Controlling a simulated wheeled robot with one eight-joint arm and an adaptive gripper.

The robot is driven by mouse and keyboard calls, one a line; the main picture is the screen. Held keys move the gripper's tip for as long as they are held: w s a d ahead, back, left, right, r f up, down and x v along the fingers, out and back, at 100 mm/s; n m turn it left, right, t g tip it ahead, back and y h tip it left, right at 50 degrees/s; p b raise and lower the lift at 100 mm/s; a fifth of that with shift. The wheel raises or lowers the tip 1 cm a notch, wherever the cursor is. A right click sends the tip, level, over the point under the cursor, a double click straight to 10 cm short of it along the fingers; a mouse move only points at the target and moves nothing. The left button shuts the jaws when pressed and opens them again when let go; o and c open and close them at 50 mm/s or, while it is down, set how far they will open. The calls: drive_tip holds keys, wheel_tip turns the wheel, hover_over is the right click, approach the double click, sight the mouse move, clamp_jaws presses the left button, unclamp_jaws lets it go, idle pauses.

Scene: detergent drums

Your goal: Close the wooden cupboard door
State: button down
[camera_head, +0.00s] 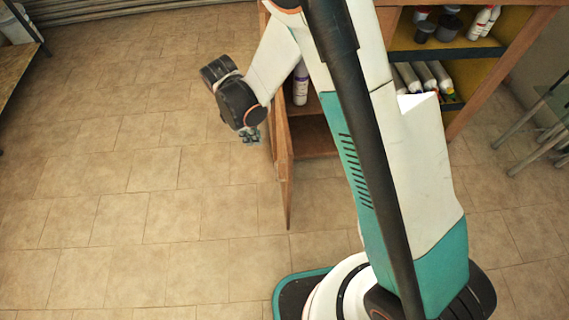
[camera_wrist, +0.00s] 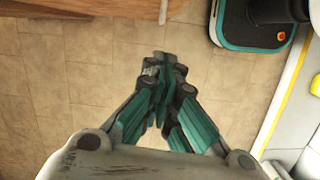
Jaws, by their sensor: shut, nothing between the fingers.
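The wooden cupboard (camera_head: 465,117) stands at the top right of the head view, partly hidden behind my arm. Its wooden door (camera_head: 283,172) stands open, seen nearly edge-on and reaching out over the floor. My gripper (camera_head: 250,137) is just left of the door, on its outer side; the head view does not show clearly whether they touch. In the wrist view my gripper (camera_wrist: 163,65) is shut and empty, with tile floor behind it. A wooden panel, apparently the door (camera_wrist: 90,9), crosses the top left there, beyond the fingertips.
A white bottle (camera_head: 300,84) with a purple label stands inside the cupboard behind the door. Yellow-lined shelves hold dark tubs (camera_head: 449,28) and several bottles. A glass-topped table (camera_head: 555,105) is at the far right. The tile floor (camera_head: 130,200) left of the door is clear.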

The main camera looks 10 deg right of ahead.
drive_tip(key=s+d+f+n+b, duration=0.1)
drive_tip(key=d+f+b, duration=0.4)
drive_tip(key=f, duration=0.5)
drive_tip(key=shift+d+h, duration=0.3)
drive_tip(key=shift+d, duration=0.45)
drive_tip(key=shift+f+n, duration=0.1)
drive_tip(key=shift+n, duration=0.2)
